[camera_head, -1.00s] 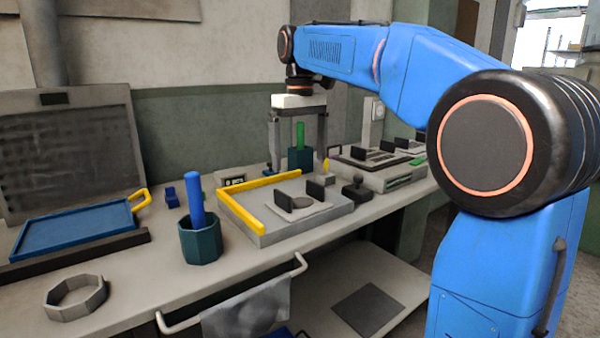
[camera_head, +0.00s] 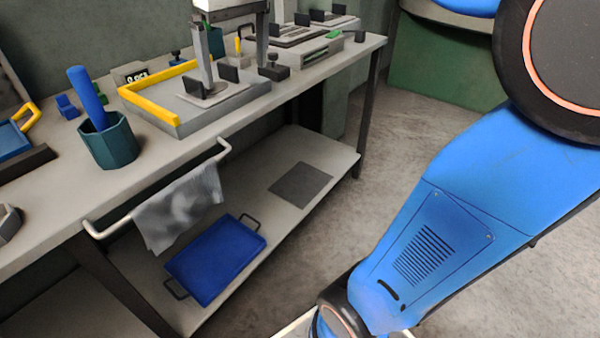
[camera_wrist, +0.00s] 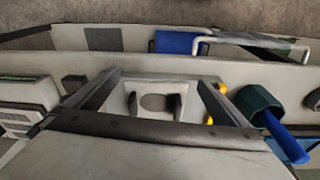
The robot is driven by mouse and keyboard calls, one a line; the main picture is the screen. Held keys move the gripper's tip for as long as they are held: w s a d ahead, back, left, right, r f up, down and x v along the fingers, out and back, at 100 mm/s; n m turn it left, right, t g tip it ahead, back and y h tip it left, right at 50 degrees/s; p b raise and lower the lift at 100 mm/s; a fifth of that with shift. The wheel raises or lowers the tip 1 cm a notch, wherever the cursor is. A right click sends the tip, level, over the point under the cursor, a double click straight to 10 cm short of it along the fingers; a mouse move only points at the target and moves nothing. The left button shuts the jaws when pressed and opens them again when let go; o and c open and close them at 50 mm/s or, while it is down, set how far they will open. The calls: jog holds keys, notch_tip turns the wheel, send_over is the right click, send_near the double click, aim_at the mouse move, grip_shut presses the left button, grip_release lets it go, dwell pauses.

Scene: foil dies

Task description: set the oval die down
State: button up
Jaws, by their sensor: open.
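The oval die is a pale plate (camera_head: 212,97) with two upright black tabs. It lies on the grey platform with a yellow edge strip on the bench. In the wrist view the plate (camera_wrist: 153,89) shows a grey oval between the tabs. My gripper (camera_head: 236,68) is open and empty above the platform, its fingers overlapping the die's tabs in the head view. In the wrist view my gripper (camera_wrist: 160,77) has its fingers spread wider than the tabs, with the die between them in the picture. The gap in height to the die is hard to tell.
A teal pot (camera_head: 108,143) with a blue rod stands left of the platform (camera_head: 172,112). A small dark-handled block (camera_head: 273,68) sits at its right, with a press-like unit (camera_head: 320,50) beyond. A cloth (camera_head: 180,208) hangs on the front rail. A blue tray (camera_head: 215,258) lies on the lower shelf.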

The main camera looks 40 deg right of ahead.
jog(key=s+d+f+m+t, duration=0.2)
jog(key=s+f+t, duration=0.1)
jog(key=s+f, duration=1.6)
notch_tip(320, 180, down, 4)
jog(key=shift+s+d+r, duration=0.15)
jog(key=shift+s+d, duration=0.15)
jog(key=shift+s, duration=0.1)
